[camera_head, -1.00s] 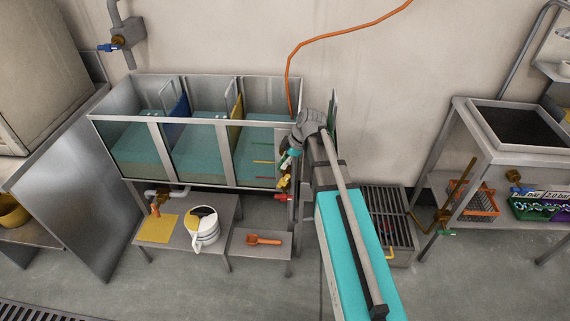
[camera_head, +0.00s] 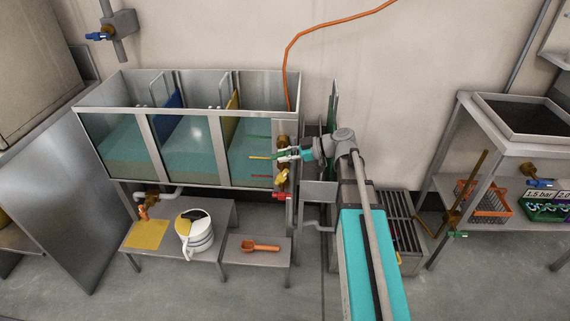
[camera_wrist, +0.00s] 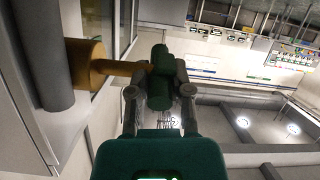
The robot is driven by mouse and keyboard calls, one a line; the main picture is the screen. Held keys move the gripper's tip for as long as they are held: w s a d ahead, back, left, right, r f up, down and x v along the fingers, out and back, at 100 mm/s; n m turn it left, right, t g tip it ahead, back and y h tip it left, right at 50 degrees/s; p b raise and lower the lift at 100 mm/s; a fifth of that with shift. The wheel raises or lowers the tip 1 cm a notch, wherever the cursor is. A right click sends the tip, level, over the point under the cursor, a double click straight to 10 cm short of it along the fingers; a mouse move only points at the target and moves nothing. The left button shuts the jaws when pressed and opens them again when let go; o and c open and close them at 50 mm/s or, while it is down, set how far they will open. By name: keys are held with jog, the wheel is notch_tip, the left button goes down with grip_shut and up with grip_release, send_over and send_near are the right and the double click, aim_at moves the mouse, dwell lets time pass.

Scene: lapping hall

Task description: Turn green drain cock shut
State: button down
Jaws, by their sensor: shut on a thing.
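The green drain cock shows in the wrist view as a green handle (camera_wrist: 160,72) on a brass stem and body (camera_wrist: 88,63) beside a grey pipe. My gripper (camera_wrist: 159,92) is shut on the green handle, one finger on each side. In the head view my gripper (camera_head: 290,155) reaches in from the right to the brass fittings at the tank's right front corner. The handle is small and partly hidden there, so its exact angle is hard to tell.
Below the grip, a yellow-handled cock (camera_head: 281,180) and a red-handled one (camera_head: 284,196) sit close by. The three-part glass tank (camera_head: 185,185) is left. A jug (camera_head: 200,238) and orange scoop (camera_head: 260,246) rest on low stands. A grated unit (camera_head: 400,220) stands right.

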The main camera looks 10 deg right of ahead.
jog(key=y+b, duration=0.1)
jog(key=b, duration=0.1)
jog(key=f+y+b, duration=0.1)
jog(key=shift+s+t+b, duration=0.2)
jog(key=shift+t+b, duration=0.15)
jog(key=shift+t, duration=0.05)
jog(key=shift+r+y+b, duration=0.2)
jog(key=shift+y+b, duration=0.5)
jog(key=shift+b, duration=0.05)
jog(key=shift+r, duration=0.1)
jog(key=c, duration=0.5)
grip_release()
jog(key=shift+w, duration=0.1)
jog(key=shift+c, duration=0.2)
jog(key=shift+d, duration=0.2)
jog(key=v, duration=1.1)
jog(key=shift+s+d, duration=0.25)
jog(key=shift+d, duration=0.05)
